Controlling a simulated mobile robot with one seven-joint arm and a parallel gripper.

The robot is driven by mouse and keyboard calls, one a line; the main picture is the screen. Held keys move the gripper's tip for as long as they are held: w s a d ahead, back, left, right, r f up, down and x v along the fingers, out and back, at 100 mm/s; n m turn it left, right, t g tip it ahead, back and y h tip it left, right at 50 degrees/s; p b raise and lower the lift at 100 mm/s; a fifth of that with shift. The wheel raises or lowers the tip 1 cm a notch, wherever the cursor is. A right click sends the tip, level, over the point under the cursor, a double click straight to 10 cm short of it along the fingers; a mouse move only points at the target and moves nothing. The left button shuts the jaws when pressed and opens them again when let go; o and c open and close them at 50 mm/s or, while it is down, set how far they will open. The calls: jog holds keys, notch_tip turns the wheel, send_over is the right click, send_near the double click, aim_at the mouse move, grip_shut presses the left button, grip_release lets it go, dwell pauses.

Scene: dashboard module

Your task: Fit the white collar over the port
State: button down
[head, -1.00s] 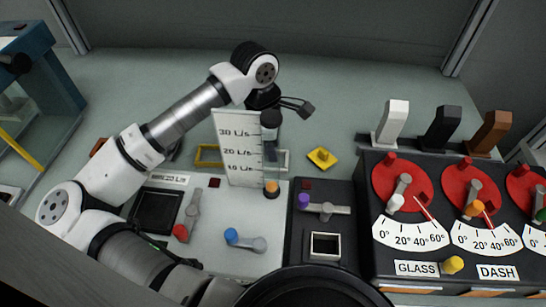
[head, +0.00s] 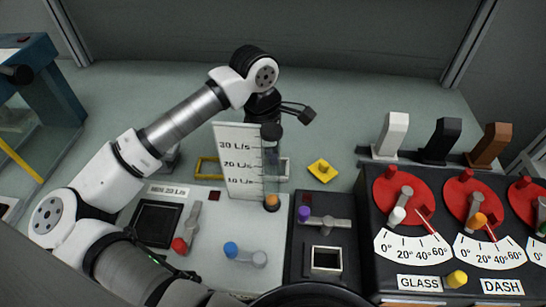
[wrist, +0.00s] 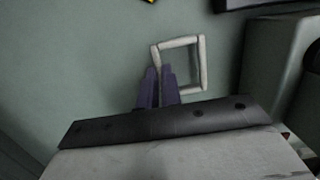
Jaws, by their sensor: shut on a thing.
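The white collar (wrist: 203,62) is a thin square frame in the wrist view. My gripper (wrist: 158,92) has purple fingers shut on the collar's left side, and the collar sticks out to the right of them. In the head view, my gripper's fingertips are hidden behind the upright scale board and tube. A pale frame edge (head: 285,168) shows just right of the tube and looks like the collar. The port (head: 326,258) is a square opening with a pale rim on the black middle panel. It stands nearer and to the right of my gripper, apart from the collar.
The scale board (head: 238,160) and tube (head: 271,165) stand between my gripper and the head camera. A yellow frame (head: 207,168) lies behind the board. A yellow block (head: 322,171) and a purple-ended lever (head: 325,221) are near the port. A black dial console (head: 440,270) stands at right.

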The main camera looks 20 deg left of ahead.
notch_tip(320, 180, up, 18)
jog(key=b, duration=0.2)
jog(key=shift+d+r, duration=0.15)
